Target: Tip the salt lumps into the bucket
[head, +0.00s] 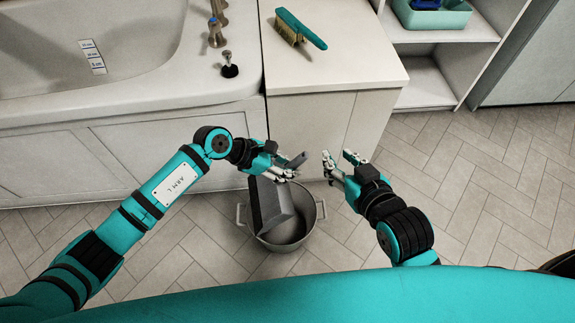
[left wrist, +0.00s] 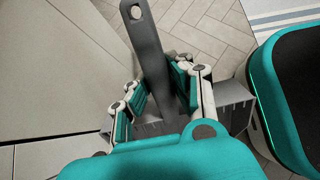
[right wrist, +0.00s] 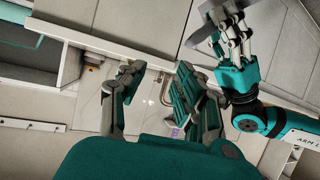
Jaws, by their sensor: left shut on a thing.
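My left gripper (head: 279,168) is shut on the handle of a grey dustpan (head: 274,207). The handle (left wrist: 149,50) stands between the fingers in the left wrist view. The pan is steeply tilted over a grey two-handled bucket (head: 287,258) on the floor and hides part of its mouth. The visible inside of the bucket looks dark, and I cannot make out salt lumps in it or on the pan. My right gripper (head: 340,163) is open and empty, to the right of the dustpan handle. Its spread fingers show in the right wrist view (right wrist: 153,90).
A white cabinet (head: 340,60) stands behind the bucket, with a teal-handled brush (head: 299,29) on top. A bathtub (head: 150,90) is at the left. Shelves with a teal bin (head: 432,17) are at the back right. The tiled floor (head: 470,200) at the right is clear.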

